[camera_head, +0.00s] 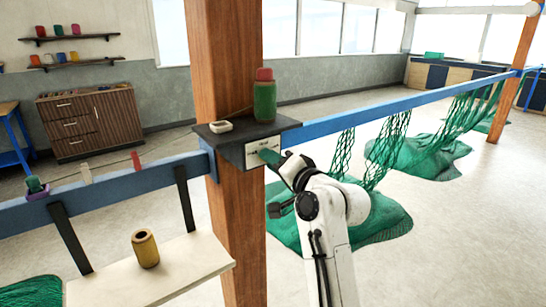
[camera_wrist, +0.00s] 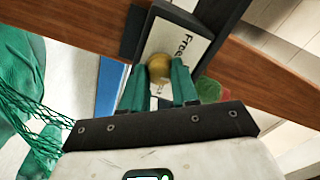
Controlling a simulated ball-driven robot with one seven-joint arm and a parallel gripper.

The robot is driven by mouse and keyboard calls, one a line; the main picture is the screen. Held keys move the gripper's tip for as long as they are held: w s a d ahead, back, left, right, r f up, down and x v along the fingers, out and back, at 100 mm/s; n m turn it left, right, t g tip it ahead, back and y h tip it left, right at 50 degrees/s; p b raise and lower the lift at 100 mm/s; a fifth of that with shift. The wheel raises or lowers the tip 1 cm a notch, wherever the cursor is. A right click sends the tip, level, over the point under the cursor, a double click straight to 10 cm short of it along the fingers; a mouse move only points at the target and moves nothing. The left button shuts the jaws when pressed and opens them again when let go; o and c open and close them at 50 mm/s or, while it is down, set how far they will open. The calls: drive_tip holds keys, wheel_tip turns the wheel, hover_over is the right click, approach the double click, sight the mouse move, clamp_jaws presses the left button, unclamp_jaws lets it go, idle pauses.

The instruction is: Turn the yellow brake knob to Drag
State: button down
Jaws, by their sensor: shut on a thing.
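The yellow brake knob (camera_wrist: 159,66) shows in the wrist view as a round brass-yellow knob on a pale label plate (camera_wrist: 180,36). The word "Free" is readable on the plate beside the knob; the Drag mark cannot be made out. My gripper (camera_wrist: 158,88) has its two green fingers on either side of the knob, shut on it. In the head view, my gripper (camera_head: 269,156) reaches the plate (camera_head: 254,148) on the front of a dark box on the wooden post. There its fingers hide the knob.
A green spool with a red top (camera_head: 264,100) and a small white block (camera_head: 221,127) stand on the dark shelf (camera_head: 285,123) above the plate. A blue rail (camera_head: 400,98) with hanging green nets (camera_head: 390,150) runs right. A yellow tube (camera_head: 146,248) stands on a pale board lower left.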

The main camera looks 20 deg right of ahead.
drive_tip(key=shift+m, duration=0.3)
drive_tip(key=c, duration=0.8)
unclamp_jaws()
drive_tip(key=shift+c, duration=0.2)
drive_tip(key=b+v, duration=0.2)
drive_tip(key=v, duration=0.9)
drive_tip(key=shift+w, duration=0.1)
